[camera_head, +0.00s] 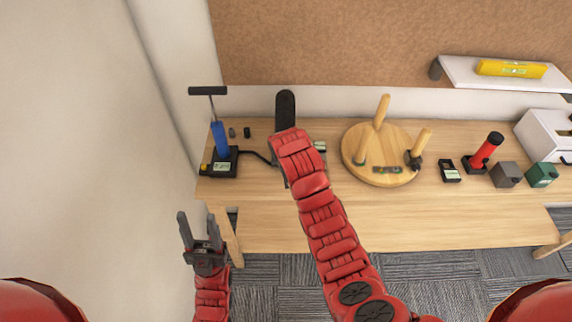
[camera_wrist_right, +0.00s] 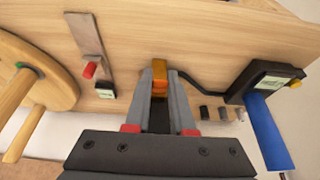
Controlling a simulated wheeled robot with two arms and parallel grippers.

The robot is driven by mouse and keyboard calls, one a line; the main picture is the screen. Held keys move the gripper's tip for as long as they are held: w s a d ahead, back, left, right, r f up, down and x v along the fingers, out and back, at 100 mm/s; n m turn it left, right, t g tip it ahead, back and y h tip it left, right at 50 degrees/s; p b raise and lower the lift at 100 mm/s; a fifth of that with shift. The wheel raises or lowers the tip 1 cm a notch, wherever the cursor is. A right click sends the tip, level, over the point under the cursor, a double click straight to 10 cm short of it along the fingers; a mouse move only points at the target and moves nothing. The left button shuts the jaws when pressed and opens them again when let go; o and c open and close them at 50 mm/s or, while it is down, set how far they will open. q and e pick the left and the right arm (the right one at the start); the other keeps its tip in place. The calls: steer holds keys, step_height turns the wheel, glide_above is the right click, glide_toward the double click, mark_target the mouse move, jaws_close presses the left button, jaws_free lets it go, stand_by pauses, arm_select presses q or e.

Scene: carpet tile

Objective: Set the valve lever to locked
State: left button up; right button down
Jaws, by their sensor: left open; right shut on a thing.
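My right gripper (camera_wrist_right: 160,98) is shut on an orange piece (camera_wrist_right: 160,84), seen between its fingers in the right wrist view. I cannot tell whether this piece is the valve lever's handle. Beside it a grey bar (camera_wrist_right: 90,40) with a red block (camera_wrist_right: 89,70) lies by a small black box with a pale label (camera_wrist_right: 105,90). In the head view my right arm hides the right gripper's fingers and most of this spot; a pale label (camera_head: 320,146) shows beside the arm. My left gripper (camera_head: 199,228) is open and empty, low at the left, in front of the table.
A blue pump (camera_head: 219,138) stands at the table's left end; its black cable (camera_head: 258,156) runs toward the right gripper. A round wooden board with pegs (camera_head: 350,165) is to the right. A red-topped cylinder (camera_head: 487,148) and small boxes (camera_head: 506,174) stand farther right.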

steer(key=f+t+b, duration=0.1)
steer(key=t+b, duration=0.1)
steer(key=b, duration=0.3)
steer(key=f+t+b, duration=0.1)
steer(key=t+b, duration=0.1)
steer(key=b, duration=0.2)
steer(key=f+t+b, duration=0.2)
steer(key=b, duration=0.3)
steer(key=shift+s+t+b, duration=0.3)
steer(key=shift+s+b, duration=0.05)
steer(key=shift+t+b, duration=0.5)
steer(key=shift+b, duration=0.45)
steer(key=shift+r, duration=0.1)
steer(key=c, duration=0.8)
jaws_free()
steer(key=shift+w, duration=0.1)
steer(key=shift+o, duration=0.2)
steer(key=shift+r, duration=0.1)
